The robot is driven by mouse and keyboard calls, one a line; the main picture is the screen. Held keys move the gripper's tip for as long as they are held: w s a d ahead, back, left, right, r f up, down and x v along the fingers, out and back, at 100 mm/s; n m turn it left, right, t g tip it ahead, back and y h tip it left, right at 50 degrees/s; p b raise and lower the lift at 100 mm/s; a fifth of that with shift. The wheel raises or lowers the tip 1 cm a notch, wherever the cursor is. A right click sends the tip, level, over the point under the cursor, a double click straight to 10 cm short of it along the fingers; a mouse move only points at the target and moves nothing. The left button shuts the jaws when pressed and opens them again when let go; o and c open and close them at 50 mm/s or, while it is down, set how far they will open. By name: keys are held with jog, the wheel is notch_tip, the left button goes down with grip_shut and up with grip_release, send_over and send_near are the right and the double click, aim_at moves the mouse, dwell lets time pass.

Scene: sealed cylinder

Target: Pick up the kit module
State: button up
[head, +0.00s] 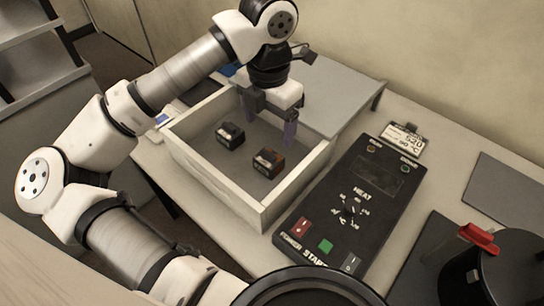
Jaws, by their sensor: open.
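Two small dark box-shaped modules lie in an open light-coloured tray (208,190) on the bench; I cannot tell which is the kit module. One is a black module (230,134) with a pale label, towards the tray's left. The other is a dark module (267,162) with a brownish side and a pale label, nearer the middle. My gripper (270,122) is open and points down over the far part of the tray. Its fingers are apart, with nothing seen between them. It is behind both modules in the picture, and its height above the tray floor is hard to judge.
A black control panel (345,205) marked HEAT, with a dial and buttons, stands right of the tray. A small sign (402,139) is behind it. A dark cylinder (492,268) with a red handle (478,238) stands at front right. A grey plate (335,95) lies behind the tray.

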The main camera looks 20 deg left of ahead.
send_over(269, 153)
jog(key=f, duration=0.5)
jog(key=shift+s+d+f+p, duration=0.1)
jog(key=shift+s+d+p, duration=0.05)
jog(key=shift+s+p, duration=0.15)
jog(key=shift+w+a+f+p, duration=0.15)
jog(key=shift+f+p, duration=0.35)
jog(key=shift+f, duration=0.9)
jog(key=shift+w+a+f+p, duration=0.15)
jog(key=shift+f+p, duration=0.3)
jog(key=shift+f, duration=0.9)
jog(key=shift+d, duration=0.1)
jog(key=c, duration=1.1)
jog(key=shift+c, duration=0.2)
jog(key=shift+r, duration=0.1)
notch_tip(269, 153, up, 20)
jog(key=b, duration=0.3)
